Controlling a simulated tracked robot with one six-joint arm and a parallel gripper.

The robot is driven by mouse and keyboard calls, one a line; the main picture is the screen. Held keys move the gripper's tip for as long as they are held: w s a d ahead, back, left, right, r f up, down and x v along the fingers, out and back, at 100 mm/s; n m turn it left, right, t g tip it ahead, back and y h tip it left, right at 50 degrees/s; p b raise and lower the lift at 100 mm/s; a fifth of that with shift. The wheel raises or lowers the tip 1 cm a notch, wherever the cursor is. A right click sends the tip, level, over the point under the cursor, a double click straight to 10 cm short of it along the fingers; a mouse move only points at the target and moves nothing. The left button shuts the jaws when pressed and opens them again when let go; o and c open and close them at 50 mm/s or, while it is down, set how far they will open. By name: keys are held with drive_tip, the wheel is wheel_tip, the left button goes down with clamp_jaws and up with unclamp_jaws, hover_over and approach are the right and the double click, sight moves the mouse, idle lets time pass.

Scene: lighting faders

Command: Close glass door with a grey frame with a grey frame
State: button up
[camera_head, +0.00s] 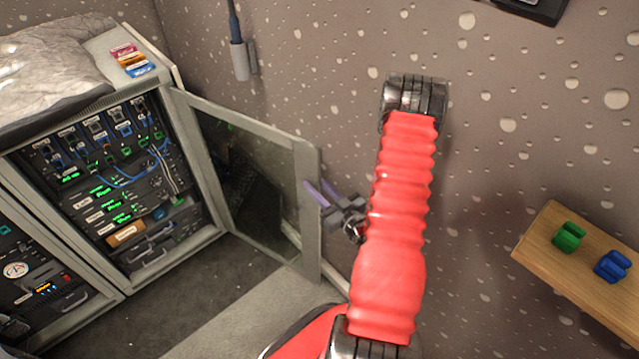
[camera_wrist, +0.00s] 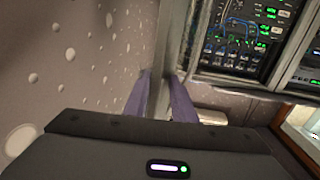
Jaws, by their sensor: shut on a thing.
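The glass door with a grey frame (camera_head: 308,215) stands wide open, swung out from the right side of the rack cabinet (camera_head: 173,90). My gripper (camera_head: 318,194) is at the door's outer, free edge, with its purple fingers at the frame. In the wrist view the two purple fingers of my gripper (camera_wrist: 159,92) lie on either side of the grey door frame (camera_wrist: 162,55), seen edge-on, and are shut on it. The red sleeve of my arm hides part of the wall behind.
The open cabinet shows lit equipment and blue cables (camera_head: 125,180). A wooden shelf (camera_head: 545,235) with a green clip (camera_head: 568,236) and a blue clip (camera_head: 612,266) is at the right. A grey holder (camera_head: 241,62) hangs on the wall. Floor before the cabinet looks clear.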

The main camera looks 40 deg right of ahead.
drive_tip(key=a, duration=0.1)
drive_tip(key=s+a+h, duration=0.1)
drive_tip(key=a, duration=0.1)
drive_tip(key=shift+r, duration=0.1)
idle(0.3)
drive_tip(key=o, duration=0.8)
drive_tip(key=shift+m, duration=0.3)
drive_tip(key=shift+s+a, duration=0.25)
drive_tip(key=shift+s, duration=1.75)
drive_tip(key=shift+s+a, duration=0.2)
drive_tip(key=shift+s, duration=1.75)
